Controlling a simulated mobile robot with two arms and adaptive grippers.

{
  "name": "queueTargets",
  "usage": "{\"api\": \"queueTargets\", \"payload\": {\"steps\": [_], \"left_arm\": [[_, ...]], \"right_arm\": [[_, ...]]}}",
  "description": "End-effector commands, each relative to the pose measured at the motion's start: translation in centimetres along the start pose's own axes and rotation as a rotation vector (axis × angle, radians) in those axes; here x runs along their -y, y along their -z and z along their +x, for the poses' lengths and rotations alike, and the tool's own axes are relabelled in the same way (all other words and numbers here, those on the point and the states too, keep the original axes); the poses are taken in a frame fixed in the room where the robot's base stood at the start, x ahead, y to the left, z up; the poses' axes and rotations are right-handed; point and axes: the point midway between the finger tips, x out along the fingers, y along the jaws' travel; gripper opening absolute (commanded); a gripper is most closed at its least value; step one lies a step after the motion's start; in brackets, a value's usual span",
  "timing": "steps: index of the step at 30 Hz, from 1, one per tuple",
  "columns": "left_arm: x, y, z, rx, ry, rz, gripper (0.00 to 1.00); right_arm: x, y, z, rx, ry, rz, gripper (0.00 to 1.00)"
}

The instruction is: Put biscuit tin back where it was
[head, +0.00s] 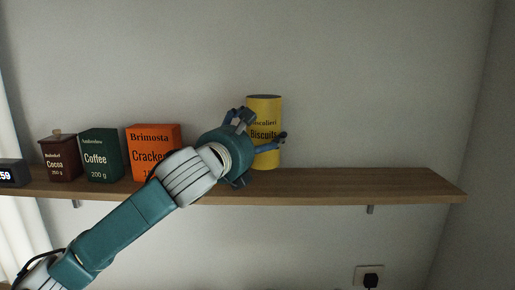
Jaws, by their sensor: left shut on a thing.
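The biscuit tin (266,115) is a yellow upright cylinder with a dark top and the word "Biscuits" on its front. It is at the wooden shelf (360,183), right of the orange box. My left gripper (262,128) is shut on the tin, with blue fingers at its left and right sides. The gripper and wrist hide the tin's lower left part. The tin's base appears at the shelf's surface, but I cannot tell whether it touches. My right gripper is not in view.
An orange cracker box (152,136), a green coffee box (100,157), a dark red cocoa box (60,160) and a dark clock (13,174) stand left on the shelf. The shelf right of the tin is clear. A wall socket with a black plug (370,280) is below.

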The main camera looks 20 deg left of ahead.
Motion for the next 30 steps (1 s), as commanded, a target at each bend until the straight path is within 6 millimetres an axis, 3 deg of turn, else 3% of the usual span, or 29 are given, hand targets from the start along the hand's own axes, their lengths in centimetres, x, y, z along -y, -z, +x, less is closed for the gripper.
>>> {"api": "queueTargets", "payload": {"steps": [2, 5, 11, 16, 23, 24, 26, 30], "left_arm": [[0.0, 0.3, -0.1, 0.004, 0.001, -0.001, 0.54], [0.0, 1.4, -0.1, 0.002, 0.001, -0.001, 0.54], [0.0, 4.0, 0.0, 0.001, 0.001, -0.001, 0.54], [0.0, 4.2, -0.1, 0.007, 0.001, 0.000, 0.54], [0.0, 4.5, 0.0, 0.005, 0.001, 0.000, 0.54], [0.0, 4.6, 0.0, 0.002, 0.001, 0.000, 0.90], [0.0, 4.6, 0.0, 0.002, 0.001, 0.000, 1.00], [0.0, 4.6, 0.0, 0.001, 0.000, 0.000, 1.00]], "right_arm": [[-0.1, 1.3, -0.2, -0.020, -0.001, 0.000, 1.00], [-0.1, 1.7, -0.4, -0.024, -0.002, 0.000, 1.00], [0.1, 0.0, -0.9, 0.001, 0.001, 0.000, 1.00], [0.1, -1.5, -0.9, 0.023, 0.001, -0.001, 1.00], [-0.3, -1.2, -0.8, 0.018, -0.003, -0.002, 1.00], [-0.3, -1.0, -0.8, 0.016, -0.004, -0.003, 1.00], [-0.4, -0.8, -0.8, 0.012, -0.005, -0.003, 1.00], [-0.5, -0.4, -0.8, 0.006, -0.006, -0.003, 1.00]]}}
